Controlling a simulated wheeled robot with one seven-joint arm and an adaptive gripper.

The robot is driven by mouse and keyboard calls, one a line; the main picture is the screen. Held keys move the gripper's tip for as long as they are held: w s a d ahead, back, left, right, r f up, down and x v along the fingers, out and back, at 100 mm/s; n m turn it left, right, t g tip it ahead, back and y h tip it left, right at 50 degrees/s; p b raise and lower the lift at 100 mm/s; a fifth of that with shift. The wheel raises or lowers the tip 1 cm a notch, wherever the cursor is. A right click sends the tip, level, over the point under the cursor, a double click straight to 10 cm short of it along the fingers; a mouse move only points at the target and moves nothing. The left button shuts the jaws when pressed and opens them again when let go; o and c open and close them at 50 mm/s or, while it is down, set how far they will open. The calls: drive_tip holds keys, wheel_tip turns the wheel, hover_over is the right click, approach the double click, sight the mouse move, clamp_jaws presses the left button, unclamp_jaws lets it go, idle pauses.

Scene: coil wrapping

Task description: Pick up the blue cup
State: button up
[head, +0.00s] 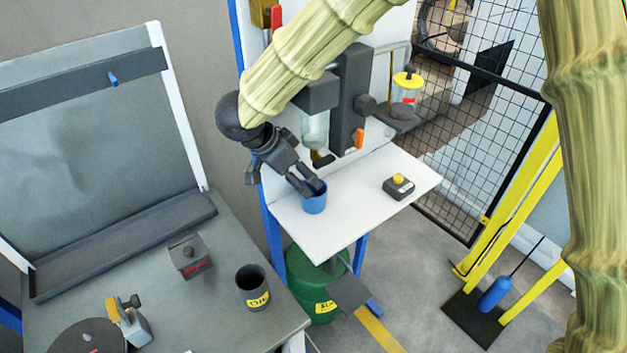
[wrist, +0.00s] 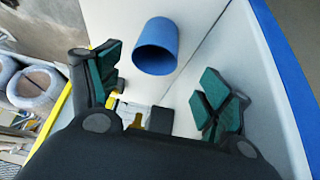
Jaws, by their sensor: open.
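The blue cup (head: 315,203) stands on the white shelf (head: 345,226) in the head view, near its left side. My gripper (head: 309,188) is just above and beside the cup, and its fingers hide part of the rim. In the wrist view the blue cup (wrist: 156,46) lies ahead of the fingers, a little left of the middle between them. My gripper (wrist: 160,85) has its two dark green finger pads wide apart, with nothing between them. I cannot tell from the head view whether a finger touches the cup.
A dark box with a yellow button (head: 398,186) sits on the shelf to the right. A grey dispenser (head: 350,95) is mounted behind. A grey workbench (head: 215,290) at left holds a dark cup (head: 252,288). A green drum (head: 310,285) stands below the shelf.

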sight(314, 195)
drive_tip(key=shift+s+d+f+p, duration=0.35)
drive_tip(key=shift+s+f, duration=0.15)
drive_tip(key=shift+f, duration=0.1)
drive_tip(key=shift+s+d+f+p, duration=0.35)
drive_tip(key=shift+s+f, duration=0.1)
drive_tip(key=shift+f, duration=0.1)
drive_tip(key=shift+d, duration=0.1)
drive_tip(key=w+f+p, duration=0.1)
drive_tip(key=f, duration=0.1)
drive_tip(key=w+f, duration=0.1)
drive_tip(key=w, duration=0.1)
drive_tip(key=shift+w+d+f+p, duration=0.25)
drive_tip(key=shift+d+f+p, duration=0.1)
drive_tip(key=shift+d, duration=0.05)
drive_tip(key=shift+d+f, duration=0.1)
drive_tip(key=shift+f, duration=0.3)
drive_tip(key=shift+s+d+f+p, duration=0.25)
drive_tip(key=shift+d+f+p, duration=0.1)
drive_tip(key=shift+f+p, duration=0.1)
drive_tip(key=shift+d+f, duration=0.1)
drive_tip(key=shift+d, duration=0.05)
drive_tip(key=shift+w+f, duration=0.3)
drive_tip(key=shift+w, duration=0.15)
drive_tip(key=shift+s+r, duration=0.2)
drive_tip(key=shift+s, duration=0.1)
drive_tip(key=c, duration=0.9)
drive_tip(key=shift+f, duration=0.1)
drive_tip(key=c, duration=0.3)
